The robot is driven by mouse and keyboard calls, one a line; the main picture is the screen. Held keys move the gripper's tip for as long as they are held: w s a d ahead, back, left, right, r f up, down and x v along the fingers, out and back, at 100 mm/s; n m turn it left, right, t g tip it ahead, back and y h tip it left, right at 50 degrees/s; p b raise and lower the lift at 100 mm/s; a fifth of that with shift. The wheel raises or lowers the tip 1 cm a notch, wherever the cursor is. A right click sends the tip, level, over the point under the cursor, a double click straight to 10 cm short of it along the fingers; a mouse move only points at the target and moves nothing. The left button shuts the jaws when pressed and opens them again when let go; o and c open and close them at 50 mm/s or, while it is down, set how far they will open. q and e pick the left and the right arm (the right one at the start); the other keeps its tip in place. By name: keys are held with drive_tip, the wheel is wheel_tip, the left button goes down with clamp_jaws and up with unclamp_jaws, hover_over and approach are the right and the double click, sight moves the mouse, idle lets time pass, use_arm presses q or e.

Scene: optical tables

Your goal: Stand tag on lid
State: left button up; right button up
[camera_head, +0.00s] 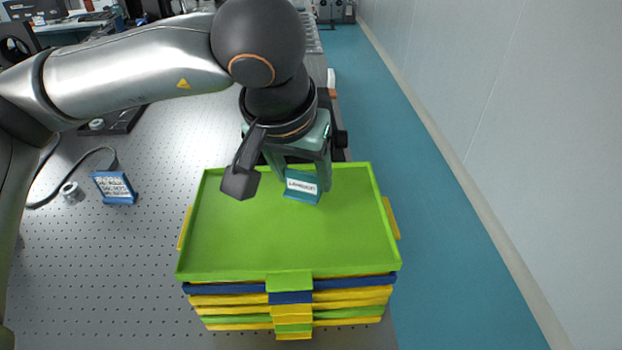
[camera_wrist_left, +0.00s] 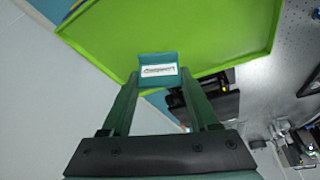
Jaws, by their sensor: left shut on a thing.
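A teal tag (camera_head: 302,187) with a white label shows at the far part of the green lid (camera_head: 235,235), right of its middle. My left gripper (camera_head: 303,172) is shut on the tag from the far side. In the left wrist view the tag (camera_wrist_left: 158,71) sits between the fingertips (camera_wrist_left: 158,88), in front of the green lid (camera_wrist_left: 190,30). Whether its foot touches the lid I cannot tell. The lid tops a stack of yellow, blue and green trays. My right gripper is in neither view.
A second, blue tag (camera_head: 115,187) stands on the perforated table (camera_head: 130,245) left of the stack, near a small metal cylinder (camera_head: 71,192) and a black cable (camera_head: 70,180). The lid's near and left parts are clear. A white wall (camera_head: 510,120) and teal floor (camera_head: 430,200) lie right.

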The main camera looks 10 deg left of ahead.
sight(307, 211)
use_arm(q)
drive_tip(key=shift+w+f, duration=0.55)
drive_tip(key=shift+f, duration=0.1)
drive_tip(key=x, duration=0.3)
drive_tip(key=shift+s+f, duration=0.15)
drive_tip(key=shift+f, duration=0.45)
drive_tip(key=shift+f, duration=0.25)
drive_tip(key=o, duration=1.3)
drive_tip(key=shift+r, duration=0.1)
